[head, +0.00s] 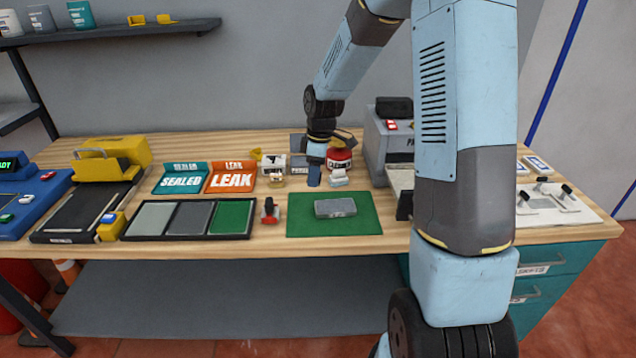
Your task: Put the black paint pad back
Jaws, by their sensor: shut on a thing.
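My gripper (315,177) points down at the back of the bench, behind the green mat (297,226). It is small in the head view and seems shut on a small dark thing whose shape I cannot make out. I cannot tell whether that thing is the black paint pad, or whether it touches the bench. No other black pad shows clearly. A red jar (339,160) and a small white item (338,178) are just right of the gripper. A small white box (273,164) is just left of it.
A grey block (336,208) lies on the green mat. A red-and-black stamp-like item (269,211) stands left of it, beside a black three-compartment tray (188,236). SEALED (181,181) and LEAK (231,180) bins stand behind. A grey machine (374,150) is right of the gripper.

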